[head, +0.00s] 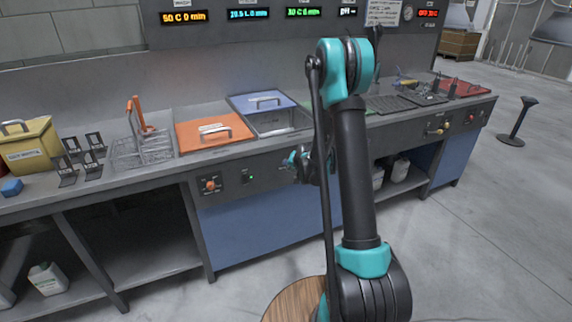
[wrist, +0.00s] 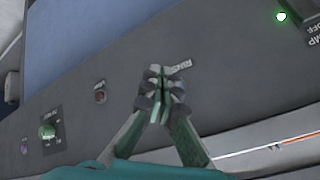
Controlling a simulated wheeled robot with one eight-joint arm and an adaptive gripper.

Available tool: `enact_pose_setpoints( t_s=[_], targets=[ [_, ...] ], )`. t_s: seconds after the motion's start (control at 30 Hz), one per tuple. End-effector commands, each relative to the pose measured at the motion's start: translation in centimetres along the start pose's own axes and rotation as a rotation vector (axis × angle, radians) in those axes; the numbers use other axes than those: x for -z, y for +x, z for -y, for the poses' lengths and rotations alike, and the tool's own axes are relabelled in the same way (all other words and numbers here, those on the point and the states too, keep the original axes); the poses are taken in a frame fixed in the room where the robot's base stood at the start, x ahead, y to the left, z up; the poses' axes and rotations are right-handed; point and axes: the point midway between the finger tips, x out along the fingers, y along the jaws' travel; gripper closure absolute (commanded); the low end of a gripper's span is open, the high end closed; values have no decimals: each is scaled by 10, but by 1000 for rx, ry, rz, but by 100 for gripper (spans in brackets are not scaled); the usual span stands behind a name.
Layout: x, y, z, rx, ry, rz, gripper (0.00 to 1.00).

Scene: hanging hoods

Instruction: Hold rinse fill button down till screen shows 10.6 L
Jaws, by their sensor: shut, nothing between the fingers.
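The front panel (head: 240,181) of the bench carries the controls. In the wrist view my gripper (wrist: 163,92) is shut and empty, its fingertips at the panel beside a small label (wrist: 181,67) that seems to start with "RINSE". The button by that label is hidden behind the fingertips, so I cannot tell whether they press it. In the head view my gripper (head: 300,160) is at the panel, partly behind my arm. A cyan screen (head: 248,14) on the back wall shows a litre reading, perhaps 10.5 L, too blurred to be sure.
Near my gripper are a red button (wrist: 100,97), a green knob (wrist: 47,131) and a lit green lamp (wrist: 281,16). Above the panel is a tank with a blue lid (head: 262,101); an orange lid (head: 213,131) is to its left. Open floor (head: 475,220) lies at right.

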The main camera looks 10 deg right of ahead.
Motion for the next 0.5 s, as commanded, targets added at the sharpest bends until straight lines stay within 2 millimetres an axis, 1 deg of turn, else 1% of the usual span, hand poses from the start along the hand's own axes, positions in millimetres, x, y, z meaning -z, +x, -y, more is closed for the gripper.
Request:
enact_pose_setpoints(
  t_s=[0.1,0.2,0.5],
  targets=[
    [5,8,5,0,1,0,100],
    [8,12,8,0,1,0,100],
    [10,14,10,0,1,0,100]
  ],
)
